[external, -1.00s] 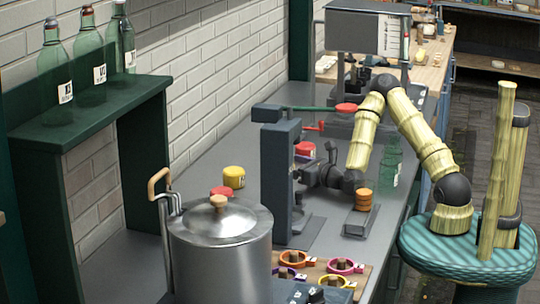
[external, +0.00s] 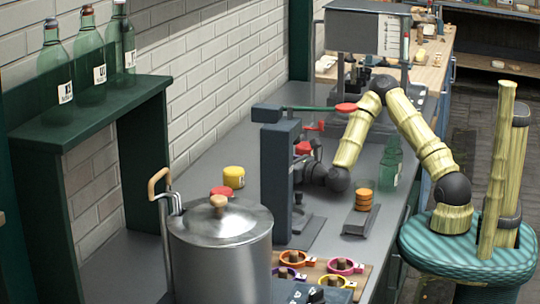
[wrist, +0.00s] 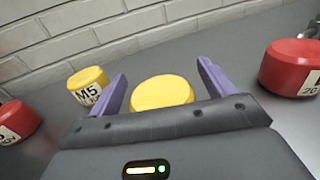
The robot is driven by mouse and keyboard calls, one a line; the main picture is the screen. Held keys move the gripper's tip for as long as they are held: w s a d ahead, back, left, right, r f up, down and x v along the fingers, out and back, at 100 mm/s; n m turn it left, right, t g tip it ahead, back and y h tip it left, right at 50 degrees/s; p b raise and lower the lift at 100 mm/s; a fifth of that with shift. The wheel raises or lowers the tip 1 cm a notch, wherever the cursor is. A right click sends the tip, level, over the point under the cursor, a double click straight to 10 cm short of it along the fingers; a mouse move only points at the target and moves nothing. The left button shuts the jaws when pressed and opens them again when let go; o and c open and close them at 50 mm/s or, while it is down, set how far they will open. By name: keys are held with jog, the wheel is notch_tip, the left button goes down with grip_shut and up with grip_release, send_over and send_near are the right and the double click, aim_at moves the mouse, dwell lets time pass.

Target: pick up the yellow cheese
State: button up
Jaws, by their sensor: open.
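A yellow cheese (wrist: 162,92) shows in the wrist view between the two purple fingers of my gripper (wrist: 162,74). The fingers are open, one on either side of it, and its lower part is hidden behind the gripper body. I cannot tell if they touch it. A second yellow cheese (wrist: 88,84) with an "M5" label stands to the left, outside the fingers. In the external view one yellow cheese (external: 234,176) shows on the grey counter; the other and my fingers are hidden behind the dark press column.
Red cheeses stand left (wrist: 18,121) and right (wrist: 290,66) in the wrist view. The dark press column (external: 281,180) stands beside my wrist.

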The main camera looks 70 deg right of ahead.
dwell(0.3)
jog(key=c, duration=1.2)
jog(key=shift+o, duration=0.2)
notch_tip(320, 180, up, 10)
jog(key=shift+r+p, duration=0.1)
jog(key=shift+p, duration=0.95)
